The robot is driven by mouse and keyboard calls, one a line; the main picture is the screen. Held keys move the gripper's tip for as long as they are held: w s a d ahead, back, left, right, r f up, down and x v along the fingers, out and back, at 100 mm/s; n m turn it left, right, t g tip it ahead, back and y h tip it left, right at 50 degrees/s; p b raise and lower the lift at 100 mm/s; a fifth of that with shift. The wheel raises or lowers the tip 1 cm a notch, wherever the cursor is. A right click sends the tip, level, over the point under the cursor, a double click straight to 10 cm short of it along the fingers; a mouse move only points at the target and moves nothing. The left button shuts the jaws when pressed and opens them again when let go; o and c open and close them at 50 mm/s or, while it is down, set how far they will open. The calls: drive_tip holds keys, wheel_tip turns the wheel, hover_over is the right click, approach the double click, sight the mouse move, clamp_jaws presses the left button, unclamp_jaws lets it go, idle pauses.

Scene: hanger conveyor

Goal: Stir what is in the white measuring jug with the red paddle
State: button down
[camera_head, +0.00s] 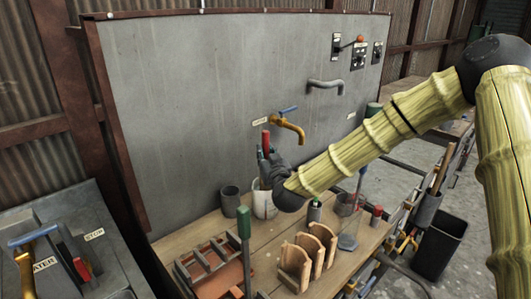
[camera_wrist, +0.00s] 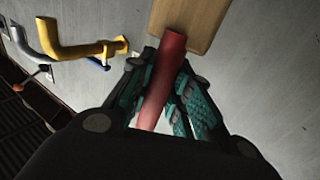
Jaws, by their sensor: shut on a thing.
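The red paddle (camera_head: 265,137) stands roughly upright, its red handle top showing above my gripper (camera_head: 266,158) in the head view. My gripper is shut on this red handle; the wrist view shows the handle (camera_wrist: 163,75) between the two finger pads (camera_wrist: 160,95). The white measuring jug (camera_head: 263,206) stands on the wooden bench, directly below my gripper. The paddle's lower end is hidden, so I cannot tell whether it is inside the jug. What the jug holds does not show.
A yellow tap with a blue lever (camera_head: 289,127) sticks out of the grey panel just above. A dark grey cup (camera_head: 230,201) stands left of the jug. A wooden rack (camera_head: 294,265), a green-handled tool (camera_head: 244,222) and a metal rack (camera_head: 208,262) are in front.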

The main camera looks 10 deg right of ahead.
drive_tip(key=shift+f+b, duration=2.15)
drive_tip(key=shift+f, duration=1.4)
drive_tip(key=shift+w, duration=0.1)
